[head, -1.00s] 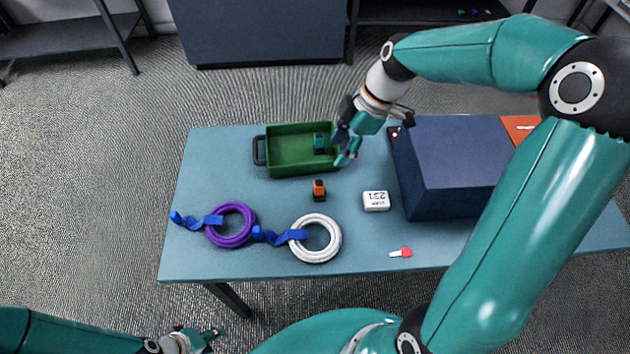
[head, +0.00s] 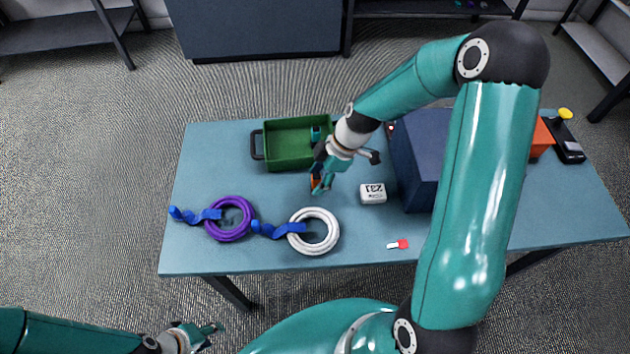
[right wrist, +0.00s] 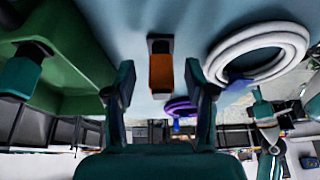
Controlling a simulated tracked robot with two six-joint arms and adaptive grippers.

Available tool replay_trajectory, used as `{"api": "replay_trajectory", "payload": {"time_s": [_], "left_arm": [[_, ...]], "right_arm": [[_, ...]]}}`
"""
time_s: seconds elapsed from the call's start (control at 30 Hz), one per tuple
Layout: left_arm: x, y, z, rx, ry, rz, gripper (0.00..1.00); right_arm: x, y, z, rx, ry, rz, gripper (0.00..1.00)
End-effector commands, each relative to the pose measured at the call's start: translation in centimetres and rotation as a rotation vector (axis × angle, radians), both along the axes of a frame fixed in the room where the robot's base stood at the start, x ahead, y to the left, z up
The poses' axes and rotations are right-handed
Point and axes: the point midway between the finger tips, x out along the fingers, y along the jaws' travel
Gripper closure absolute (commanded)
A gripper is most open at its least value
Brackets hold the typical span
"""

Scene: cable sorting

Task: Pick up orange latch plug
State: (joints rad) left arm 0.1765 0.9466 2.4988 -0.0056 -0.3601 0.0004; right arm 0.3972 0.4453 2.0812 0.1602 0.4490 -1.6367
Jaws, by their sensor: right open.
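In the right wrist view the plug (right wrist: 160,70) shows between and beyond the two open fingers of my right gripper (right wrist: 160,92), with clear space on both sides. My left gripper (head: 208,334) is low at the left, off the table's front edge, and its fingers look apart.
The green tray (head: 268,150) holds a teal plug (head: 316,133). A purple coil (head: 232,232) and a white coil (head: 318,246) with blue straps lie in front. A white labelled box (head: 373,194), a red-tipped key-like piece (head: 402,244) and a large navy box (head: 425,150) are to the right.

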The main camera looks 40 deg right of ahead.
Motion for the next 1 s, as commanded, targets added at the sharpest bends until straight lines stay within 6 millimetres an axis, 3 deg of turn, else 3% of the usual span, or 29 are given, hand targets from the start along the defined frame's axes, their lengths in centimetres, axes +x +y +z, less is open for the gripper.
{"api": "replay_trajectory", "payload": {"time_s": [0.13, 0.37, 0.7, 1.0], "left_arm": [[0.00, 0.00, 0.18, 0.000, 0.000, 0.000, 0.60], [0.00, 0.00, 0.15, 0.000, 0.000, 0.000, 0.60], [-0.01, 0.00, 0.15, 0.000, 0.000, 0.000, 0.60], [0.00, 0.00, 0.16, 0.000, 0.000, 0.000, 0.60]], "right_arm": [[0.24, 0.55, -1.34, 0.000, 0.001, 0.000, 0.46], [0.30, 0.58, -1.55, 0.000, -0.001, 0.000, 0.46], [0.31, 0.56, -1.52, 0.000, -0.001, 0.000, 0.99], [0.32, 0.57, -1.48, 0.000, -0.001, 0.000, 1.00]]}}
